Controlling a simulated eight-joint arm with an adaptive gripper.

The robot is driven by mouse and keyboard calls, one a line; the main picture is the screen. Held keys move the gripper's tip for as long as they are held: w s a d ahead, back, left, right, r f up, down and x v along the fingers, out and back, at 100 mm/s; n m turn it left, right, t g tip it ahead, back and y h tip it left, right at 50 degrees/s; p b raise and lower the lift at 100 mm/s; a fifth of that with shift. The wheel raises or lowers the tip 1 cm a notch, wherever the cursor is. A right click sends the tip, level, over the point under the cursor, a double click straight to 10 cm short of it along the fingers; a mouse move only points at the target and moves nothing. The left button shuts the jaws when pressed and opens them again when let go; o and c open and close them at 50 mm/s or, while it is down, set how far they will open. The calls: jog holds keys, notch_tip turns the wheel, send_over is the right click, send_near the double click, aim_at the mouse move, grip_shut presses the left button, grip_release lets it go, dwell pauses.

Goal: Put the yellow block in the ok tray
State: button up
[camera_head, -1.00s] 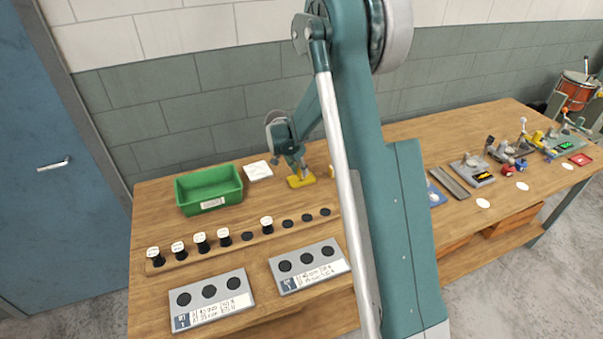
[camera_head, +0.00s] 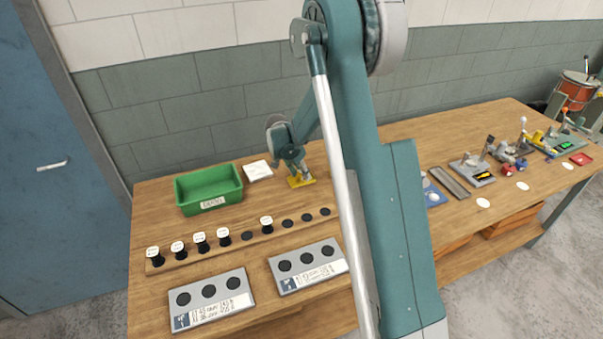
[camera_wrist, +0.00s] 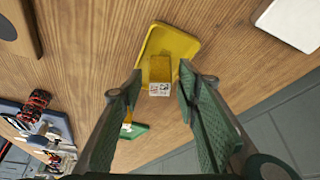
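A small yellow block (camera_wrist: 160,68) stands on a yellow tray (camera_wrist: 187,42) in the wrist view, with a white marked face toward the camera. My gripper (camera_wrist: 155,88) is open, its two dark fingers apart on either side of the block in the picture; I cannot tell whether either touches. In the head view my gripper (camera_head: 297,167) is just above the yellow tray (camera_head: 302,182); the block cannot be made out there. A small green tray-like piece (camera_wrist: 139,130) with something yellow on it shows partly behind the left finger. No ok label is readable.
A green bin (camera_head: 205,184) and a white card (camera_head: 258,171) stand left of the yellow tray. A wooden rack (camera_head: 190,257) with black-and-white pieces and two grey plates (camera_head: 210,300) lie in front. My arm hides the middle of the bench.

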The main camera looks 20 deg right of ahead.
jog(key=shift+r, duration=0.15)
jog(key=v, duration=1.2)
jog(key=shift+p, duration=0.4)
jog(key=shift+a, duration=0.1)
jog(key=shift+s, duration=0.1)
jog(key=s+a+r+n+t+y, duration=0.1)
jog(key=s+a+r+n, duration=0.2)
jog(key=s+r, duration=0.6)
jog(key=s+a+r+n+t+y, duration=0.15)
jog(key=s+r+n, duration=0.25)
jog(key=s+r, duration=0.6)
jog(key=s+a+f+n+t, duration=0.1)
jog(key=s+a+n, duration=0.2)
jog(key=s, duration=0.9)
jog(key=s+a+f+n+t+y, duration=0.1)
jog(key=s+a+n+t, duration=0.1)
jog(key=s, duration=1.1)
jog(key=shift+a+n, duration=0.65)
jog(key=shift+n, duration=0.15)
